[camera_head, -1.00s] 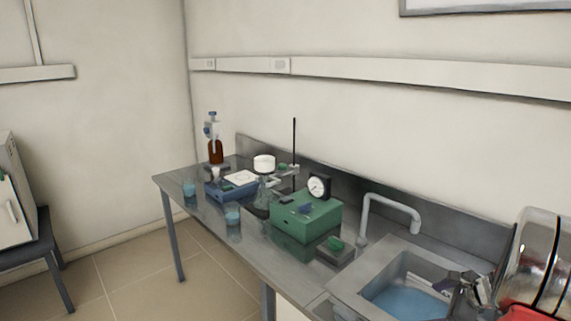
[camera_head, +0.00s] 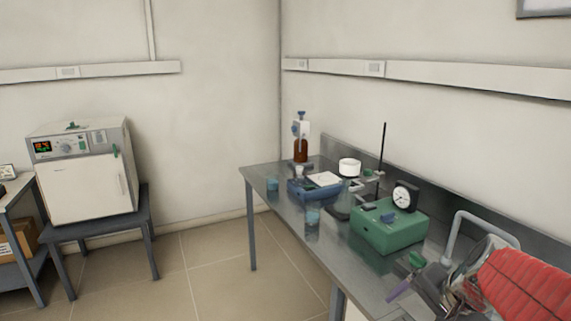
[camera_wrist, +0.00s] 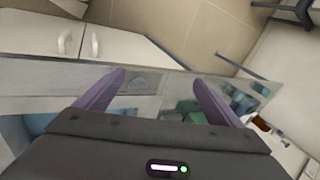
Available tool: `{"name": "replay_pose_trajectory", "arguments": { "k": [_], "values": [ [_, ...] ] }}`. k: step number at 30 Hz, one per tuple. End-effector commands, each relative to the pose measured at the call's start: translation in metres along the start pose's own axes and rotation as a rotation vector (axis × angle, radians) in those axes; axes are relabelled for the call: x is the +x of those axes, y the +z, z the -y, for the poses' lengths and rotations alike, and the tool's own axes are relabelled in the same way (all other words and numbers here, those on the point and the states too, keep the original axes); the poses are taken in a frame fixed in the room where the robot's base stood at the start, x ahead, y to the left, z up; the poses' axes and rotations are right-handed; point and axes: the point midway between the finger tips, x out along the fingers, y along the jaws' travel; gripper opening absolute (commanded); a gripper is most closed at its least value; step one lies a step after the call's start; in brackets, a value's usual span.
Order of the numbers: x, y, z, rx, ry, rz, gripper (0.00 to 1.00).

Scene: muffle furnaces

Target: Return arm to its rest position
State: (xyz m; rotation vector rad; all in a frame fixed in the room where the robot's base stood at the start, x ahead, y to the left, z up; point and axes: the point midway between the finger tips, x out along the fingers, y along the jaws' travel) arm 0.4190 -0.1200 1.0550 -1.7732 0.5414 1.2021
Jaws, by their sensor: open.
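My gripper (camera_head: 411,284) shows at the lower right of the head view, in front of the bench's near end, with my red-sleeved arm behind it. In the wrist view my gripper (camera_wrist: 158,88) has its two purple fingers spread wide apart, with nothing between them but the bench surface beyond. It is open and empty. In the head view one purple finger is clear; the other is hard to make out. The arm hides most of the sink area.
A steel bench (camera_head: 275,205) carries a green box (camera_head: 388,228) with a dial gauge (camera_head: 404,196), a blue device (camera_head: 314,188), a brown bottle (camera_head: 300,150), blue beakers (camera_head: 312,217) and a thin stand (camera_head: 381,150). A white furnace (camera_head: 88,172) stands on a table at left. Floor between is clear.

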Motion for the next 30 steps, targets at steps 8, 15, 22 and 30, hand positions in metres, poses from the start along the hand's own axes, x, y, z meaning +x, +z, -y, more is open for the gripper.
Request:
{"name": "replay_pose_trajectory", "arguments": {
  "k": [8, 15, 22, 30],
  "values": [
    [-0.026, 0.072, 0.009, -0.388, 0.034, -0.017, 0.89],
    [-0.045, 0.120, 0.001, -0.706, 0.061, -0.048, 0.89],
    [-0.060, 0.152, -0.012, -0.968, 0.080, -0.086, 0.89],
    [-0.063, 0.159, -0.018, -1.048, 0.091, -0.102, 0.89]
  ]
}}
